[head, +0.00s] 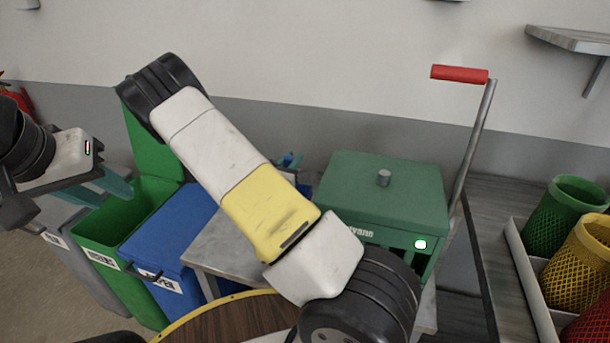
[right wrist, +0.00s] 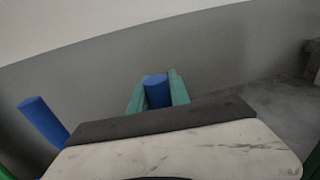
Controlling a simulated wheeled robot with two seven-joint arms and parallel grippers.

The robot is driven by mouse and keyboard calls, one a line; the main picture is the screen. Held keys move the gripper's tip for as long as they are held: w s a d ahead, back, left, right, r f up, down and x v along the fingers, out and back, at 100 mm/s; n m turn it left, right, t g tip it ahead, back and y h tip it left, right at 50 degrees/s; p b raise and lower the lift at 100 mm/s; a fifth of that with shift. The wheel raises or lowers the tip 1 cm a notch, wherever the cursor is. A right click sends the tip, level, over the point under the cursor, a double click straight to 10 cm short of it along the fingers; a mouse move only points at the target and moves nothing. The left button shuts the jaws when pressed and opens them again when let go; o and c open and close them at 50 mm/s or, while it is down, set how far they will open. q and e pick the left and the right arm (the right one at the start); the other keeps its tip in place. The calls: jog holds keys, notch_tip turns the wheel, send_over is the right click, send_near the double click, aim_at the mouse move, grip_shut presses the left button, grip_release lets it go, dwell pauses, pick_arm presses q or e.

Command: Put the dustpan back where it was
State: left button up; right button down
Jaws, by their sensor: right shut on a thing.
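My right gripper (right wrist: 155,92) shows in the right wrist view with its teal fingers shut on a blue cylindrical handle (right wrist: 156,88). I take this for the dustpan's handle; the pan itself is not clearly seen. A second blue cylinder (right wrist: 42,120) stands apart, to the left of the gripper. In the head view my right arm crosses the middle and hides most of that gripper. A small blue and teal bit (head: 290,160) shows behind the arm's yellow link; I cannot tell exactly what it is. My left gripper (head: 105,190) is at the left, over the bins, its teal fingers apart and empty.
A green bin (head: 145,212) with its lid up and a blue bin (head: 172,240) stand at the left. A green machine (head: 385,200) with a red-handled lever (head: 459,74) stands right of centre. Mesh baskets (head: 570,215) sit in a tray at the right. A wooden round top (head: 225,325) is below.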

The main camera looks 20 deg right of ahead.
jog(key=x, duration=0.5)
jog(key=s+d+x, duration=0.1)
jog(key=x, duration=0.5)
jog(key=s+d+f+x, duration=0.1)
jog(key=x, duration=0.5)
jog(key=shift+w+d, duration=0.1)
jog(key=shift+d, duration=0.2)
jog(key=shift+w+d+f, duration=0.1)
jog(key=shift+f, duration=1.75)
jog(key=c, duration=1.2)
grip_release()
jog(key=v, duration=1.2)
jog(key=shift+w, duration=0.15)
